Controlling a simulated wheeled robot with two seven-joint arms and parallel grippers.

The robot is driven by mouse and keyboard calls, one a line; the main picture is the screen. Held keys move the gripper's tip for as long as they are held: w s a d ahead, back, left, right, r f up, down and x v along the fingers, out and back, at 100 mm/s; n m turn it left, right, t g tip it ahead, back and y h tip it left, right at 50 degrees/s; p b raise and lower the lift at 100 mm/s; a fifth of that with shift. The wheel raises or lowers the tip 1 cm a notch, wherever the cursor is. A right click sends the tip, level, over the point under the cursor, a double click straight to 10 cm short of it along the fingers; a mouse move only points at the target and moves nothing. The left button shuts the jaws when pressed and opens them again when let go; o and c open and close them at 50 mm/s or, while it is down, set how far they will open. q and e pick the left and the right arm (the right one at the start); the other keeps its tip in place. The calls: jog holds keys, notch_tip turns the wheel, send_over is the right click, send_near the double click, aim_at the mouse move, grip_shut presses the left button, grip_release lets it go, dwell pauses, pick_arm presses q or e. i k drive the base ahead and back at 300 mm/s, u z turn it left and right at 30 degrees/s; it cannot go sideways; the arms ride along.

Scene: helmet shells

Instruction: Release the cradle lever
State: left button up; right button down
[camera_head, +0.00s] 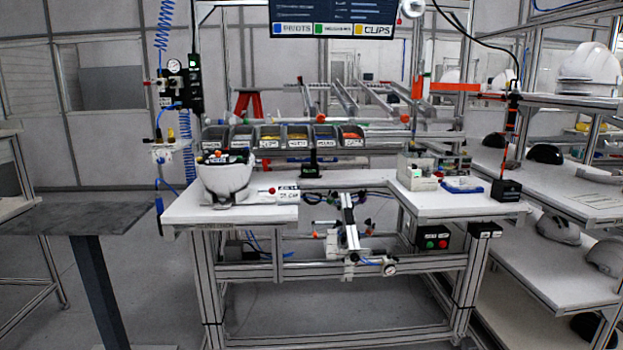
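A white upturned helmet shell (224,180) rests in a cradle on the left part of the white workbench (232,215). Dark parts with small orange and red spots show at the shell's top rim. A small red knob (272,190) stands beside the shell on its right, near a small white label (288,193). It may be the cradle lever, but it is too small to tell, and so is its position. Neither of my grippers is in view.
Labelled parts bins (297,137) line the bench's back. A grey box (417,180), a blue tray (462,185) and a black box (506,190) stand on the right. A dark-topped table (70,217) is at left; shelves with helmets (588,65) are at right. Floor in front is clear.

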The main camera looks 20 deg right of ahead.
aim_at(271, 191)
jog(key=z, duration=0.85)
jog(key=i, duration=1.1)
jog(key=z, duration=0.4)
